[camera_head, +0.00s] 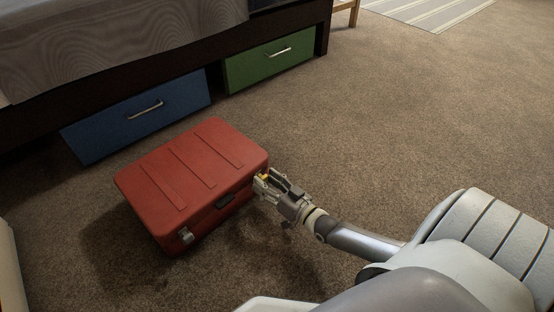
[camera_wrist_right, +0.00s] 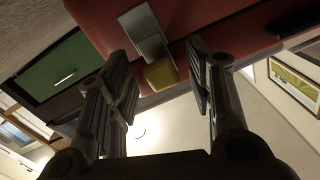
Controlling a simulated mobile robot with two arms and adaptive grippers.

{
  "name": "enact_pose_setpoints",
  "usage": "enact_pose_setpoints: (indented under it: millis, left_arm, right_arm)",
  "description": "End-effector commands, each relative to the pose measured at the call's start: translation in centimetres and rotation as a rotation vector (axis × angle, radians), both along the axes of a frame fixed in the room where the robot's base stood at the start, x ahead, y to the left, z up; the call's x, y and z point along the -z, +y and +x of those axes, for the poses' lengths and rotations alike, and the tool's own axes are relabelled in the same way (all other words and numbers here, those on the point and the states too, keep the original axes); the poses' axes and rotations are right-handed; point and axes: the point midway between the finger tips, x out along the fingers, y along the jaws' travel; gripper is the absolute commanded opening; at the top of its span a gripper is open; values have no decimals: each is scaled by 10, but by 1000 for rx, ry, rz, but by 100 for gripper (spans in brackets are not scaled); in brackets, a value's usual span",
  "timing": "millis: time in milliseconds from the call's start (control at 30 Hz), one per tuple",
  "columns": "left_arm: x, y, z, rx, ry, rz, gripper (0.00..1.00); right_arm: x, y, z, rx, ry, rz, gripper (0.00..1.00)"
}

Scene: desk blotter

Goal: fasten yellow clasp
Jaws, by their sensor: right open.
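A closed red suitcase (camera_head: 190,172) lies flat on the carpet. The yellow clasp (camera_head: 263,177) is at its right front corner, partly hidden by my right gripper (camera_head: 266,184). In the right wrist view the yellow clasp (camera_wrist_right: 160,74) shows below a grey metal plate (camera_wrist_right: 146,32) on the red suitcase (camera_wrist_right: 190,18). My right gripper (camera_wrist_right: 165,90) is open there, its fingers on either side of the clasp with gaps between; I cannot tell whether they touch anything. A second, metal clasp (camera_head: 186,236) is at the case's front left. My left gripper is not in view.
A dark bed frame with a blue drawer (camera_head: 140,112) and a green drawer (camera_head: 272,62) stands behind the suitcase, close to it. A dark handle (camera_head: 224,201) is on the case's front. Open carpet (camera_head: 420,110) lies to the right.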

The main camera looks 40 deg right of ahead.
Motion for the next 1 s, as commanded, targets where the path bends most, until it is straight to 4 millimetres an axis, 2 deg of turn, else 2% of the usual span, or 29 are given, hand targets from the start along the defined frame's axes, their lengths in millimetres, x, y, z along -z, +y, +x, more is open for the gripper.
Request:
enact_pose_setpoints:
  millis: [167, 600, 800, 1000]
  left_arm:
    - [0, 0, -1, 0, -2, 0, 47]
    - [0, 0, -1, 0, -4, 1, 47]
    - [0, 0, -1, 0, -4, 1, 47]
    - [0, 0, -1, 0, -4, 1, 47]
  right_arm:
    - [1, -3, -21, 0, 3, 0, 47]
    - [1, -15, -96, 0, 4, -1, 47]
    - [1, -18, -113, 0, 3, -1, 47]
    - [0, -18, -116, -1, 2, -1, 47]
